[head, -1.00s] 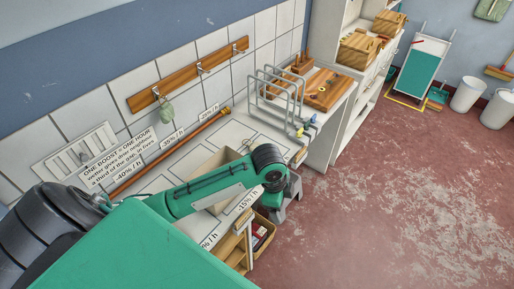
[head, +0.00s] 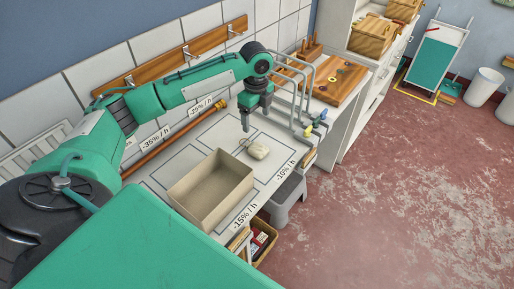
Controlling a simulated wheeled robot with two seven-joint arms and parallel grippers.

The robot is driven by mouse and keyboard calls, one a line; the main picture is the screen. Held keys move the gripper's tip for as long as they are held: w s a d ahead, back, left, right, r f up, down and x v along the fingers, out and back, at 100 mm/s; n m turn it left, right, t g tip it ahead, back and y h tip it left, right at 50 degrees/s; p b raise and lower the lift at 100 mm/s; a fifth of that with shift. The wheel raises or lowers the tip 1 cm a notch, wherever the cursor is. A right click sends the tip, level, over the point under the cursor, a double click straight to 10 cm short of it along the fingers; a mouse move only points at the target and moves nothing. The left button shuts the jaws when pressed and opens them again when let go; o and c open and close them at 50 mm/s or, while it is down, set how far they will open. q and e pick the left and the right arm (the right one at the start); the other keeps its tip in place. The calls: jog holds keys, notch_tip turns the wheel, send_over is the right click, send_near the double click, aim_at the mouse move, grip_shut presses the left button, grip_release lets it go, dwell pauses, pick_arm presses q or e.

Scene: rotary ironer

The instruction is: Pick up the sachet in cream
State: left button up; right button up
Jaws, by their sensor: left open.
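The cream sachet (head: 258,151) lies on the white worktop, just beyond the open box, with a thin loop at its left side. My left gripper (head: 246,127) points down just above and left of the sachet in the picture. It is open and empty, and its fingers look apart from the sachet. The exact height of the fingertips over the worktop is hard to tell. My right gripper is not in view.
An open beige box (head: 212,187) stands on the worktop nearer to me. Grey wire hoops (head: 296,88) and a wooden board (head: 335,84) stand beyond the sachet. A copper-coloured pipe (head: 172,137) runs along the wall. A grey stool (head: 287,197) stands below the front edge.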

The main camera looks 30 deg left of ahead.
pick_arm(q)
jog(key=p, duration=0.1)
send_over(257, 147)
notch_tip(257, 147, down, 5)
jog(key=shift+a+f, duration=0.1)
jog(key=shift+a, duration=0.05)
notch_tip(257, 147, down, 3)
jog(key=shift+p, duration=0.45)
notch_tip(257, 147, down, 4)
jog(key=shift+r+p, duration=0.15)
jog(key=shift+p, duration=0.7)
jog(key=shift+f, duration=0.55)
jog(key=c, duration=1)
jog(key=shift+c, duration=0.3)
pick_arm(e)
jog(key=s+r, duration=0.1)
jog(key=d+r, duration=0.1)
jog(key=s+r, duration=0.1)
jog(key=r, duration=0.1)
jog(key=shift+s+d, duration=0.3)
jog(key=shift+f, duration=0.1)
